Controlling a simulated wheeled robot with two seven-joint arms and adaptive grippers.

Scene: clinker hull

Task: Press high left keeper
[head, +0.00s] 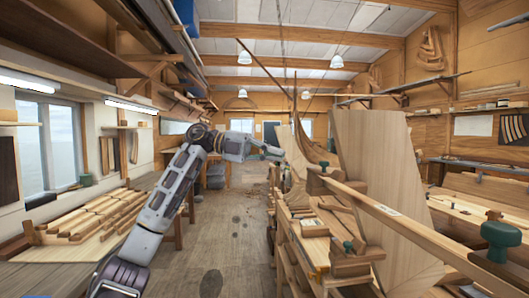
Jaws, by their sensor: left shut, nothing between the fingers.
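My left arm reaches in from the lower left and bends to the right, and its gripper (280,153) is shut and empty in the middle of the head view. The gripper's tip is just left of the wooden hull work, and I cannot tell whether it touches anything. A small green-knobbed wooden fitting (324,167), possibly the high left keeper, sits at the far end of a long plank (400,220), to the right of the gripper. Another green-knobbed fitting (349,248) is lower and nearer. My right gripper is out of view.
Upright wooden boards (370,145) rise behind the plank. A bench with wooden strips (95,215) lines the left wall.

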